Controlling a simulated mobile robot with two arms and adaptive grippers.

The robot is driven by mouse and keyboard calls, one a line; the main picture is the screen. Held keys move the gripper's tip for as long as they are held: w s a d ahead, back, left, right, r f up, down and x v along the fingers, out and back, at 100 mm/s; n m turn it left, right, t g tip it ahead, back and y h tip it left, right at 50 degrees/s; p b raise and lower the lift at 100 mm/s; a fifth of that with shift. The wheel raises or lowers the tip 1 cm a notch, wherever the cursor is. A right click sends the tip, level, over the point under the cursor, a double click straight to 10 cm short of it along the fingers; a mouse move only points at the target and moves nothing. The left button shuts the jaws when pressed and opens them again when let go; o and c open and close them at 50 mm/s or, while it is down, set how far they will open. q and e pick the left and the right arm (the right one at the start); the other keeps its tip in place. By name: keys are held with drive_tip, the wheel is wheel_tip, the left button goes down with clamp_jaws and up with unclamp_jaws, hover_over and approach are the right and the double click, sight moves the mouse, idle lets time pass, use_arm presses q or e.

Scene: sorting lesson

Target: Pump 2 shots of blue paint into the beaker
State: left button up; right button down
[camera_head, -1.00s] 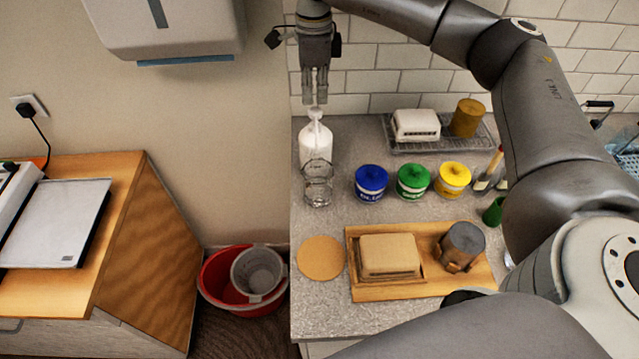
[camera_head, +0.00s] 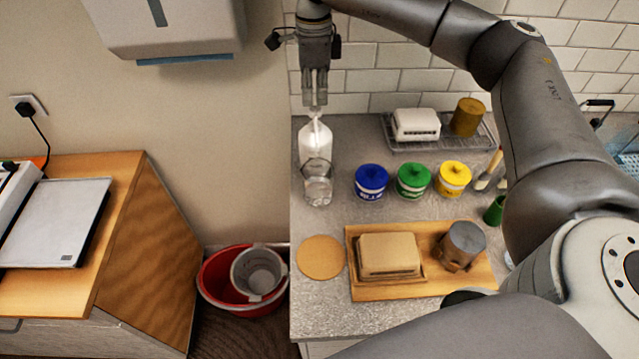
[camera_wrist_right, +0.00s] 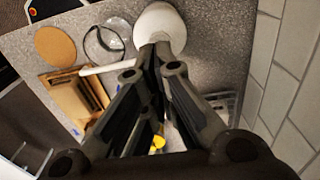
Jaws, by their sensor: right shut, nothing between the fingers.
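A white pump bottle (camera_head: 315,142) stands at the back left of the counter; it also shows in the right wrist view (camera_wrist_right: 160,22). A clear glass beaker (camera_head: 318,188) stands just in front of it and shows in the right wrist view (camera_wrist_right: 92,45). No blue paint is discernible in the beaker. My right gripper (camera_head: 315,108) is shut and empty, pointing down with its fingertips at the top of the pump head. The pump's white spout (camera_wrist_right: 98,70) shows in the right wrist view. My left gripper is not in view.
A blue pot (camera_head: 371,185), a green pot (camera_head: 412,184) and a yellow pot (camera_head: 453,182) stand right of the beaker. A wooden tray (camera_head: 365,291) and a round cork mat (camera_head: 320,257) lie in front. A wire rack (camera_head: 430,147) is behind, near the tiled wall.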

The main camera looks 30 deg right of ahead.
sight(315, 109)
drive_tip(key=shift+f+b, duration=0.85)
drive_tip(key=shift+f, duration=0.7)
drive_tip(key=shift+r, duration=0.2)
drive_tip(key=shift+r+p, duration=1.2)
drive_tip(key=shift+r, duration=0.4)
drive_tip(key=shift+f, duration=0.1)
drive_tip(key=shift+f+b, duration=1.1)
drive_tip(key=shift+f, duration=0.6)
